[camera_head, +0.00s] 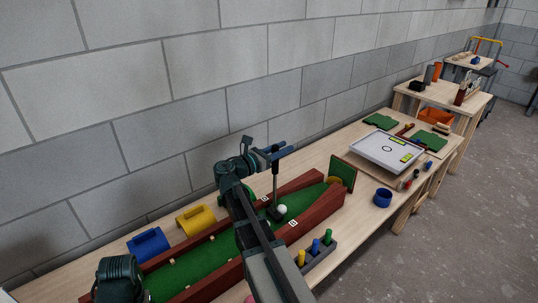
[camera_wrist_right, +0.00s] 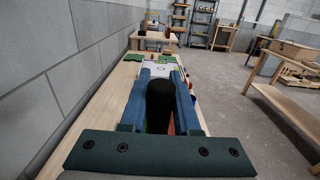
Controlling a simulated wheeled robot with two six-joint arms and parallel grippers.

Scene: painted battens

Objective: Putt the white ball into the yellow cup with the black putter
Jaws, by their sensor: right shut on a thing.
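The green putting lane (camera_head: 215,250) with red-brown side walls runs from lower left to upper right on the bench. The white ball (camera_head: 283,209) sits on the green near the far part of the lane. My right gripper (camera_head: 273,152) is shut on the black putter (camera_head: 276,184), whose shaft hangs roughly upright. The putter head is low on the green at the ball's left; whether they touch is unclear. In the right wrist view the dark grip end (camera_wrist_right: 160,98) is between the blue fingers. My left gripper is not visible.
A green board (camera_head: 343,172) stands at the lane's far end. Blue (camera_head: 148,245) and yellow (camera_head: 196,219) blocks lie along the wall side. A grey holder with coloured pegs (camera_head: 315,252), a blue round container (camera_head: 383,197) and a white tray (camera_head: 387,151) are on the right.

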